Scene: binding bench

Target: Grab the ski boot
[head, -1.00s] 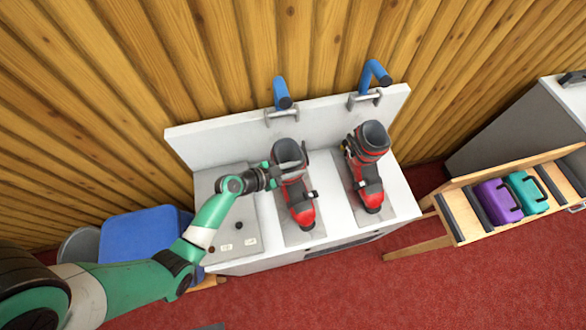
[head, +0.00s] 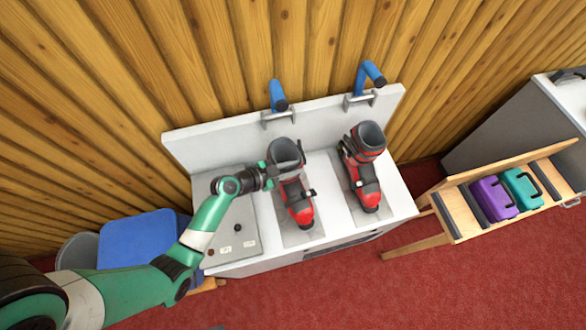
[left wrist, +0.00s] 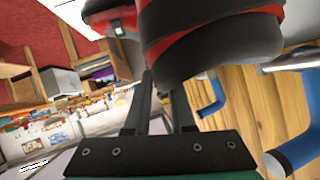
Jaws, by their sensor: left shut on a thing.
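Two red and black ski boots stand on the white bench (head: 218,262). The left ski boot (head: 299,203) is upright, and my left gripper (head: 270,175) is at its cuff from the left side. In the left wrist view the fingers (left wrist: 160,105) reach the dark cuff of this boot (left wrist: 215,45), and the gripper is shut on it. The exact contact at the fingertips is partly hidden by the cuff. The right ski boot (head: 366,180) stands apart, untouched, to the right. My right gripper is not in view.
Two blue-handled levers (head: 278,95) (head: 372,73) rise behind the boots at the bench's back panel. A blue bin (head: 140,238) stands at the left. A wooden rack (head: 460,215) with a purple case (head: 493,198) and a teal case (head: 522,187) is at the right.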

